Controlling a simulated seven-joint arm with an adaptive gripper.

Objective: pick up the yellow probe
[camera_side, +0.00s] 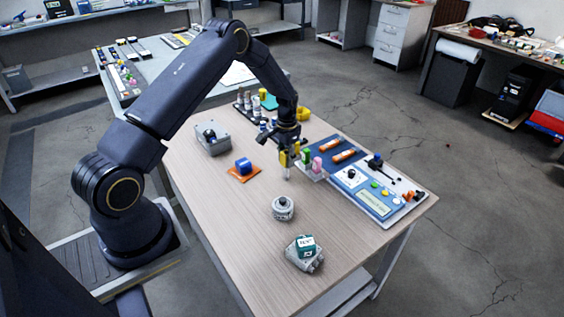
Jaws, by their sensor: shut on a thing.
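My gripper (289,148) points down over the middle of the wooden table. It is shut on the yellow probe (283,159), whose yellow body shows between and beside the dark fingers. A pale grey tip hangs below the fingers, close to the tabletop. I cannot tell whether the tip touches the table. Part of the probe is hidden by the fingers.
A panel (375,203) with knobs and buttons lies at right, with orange-and-white pens (345,156) behind it. Pink (317,165) and green pieces stand close beside the gripper. Front-left tabletop is clear.

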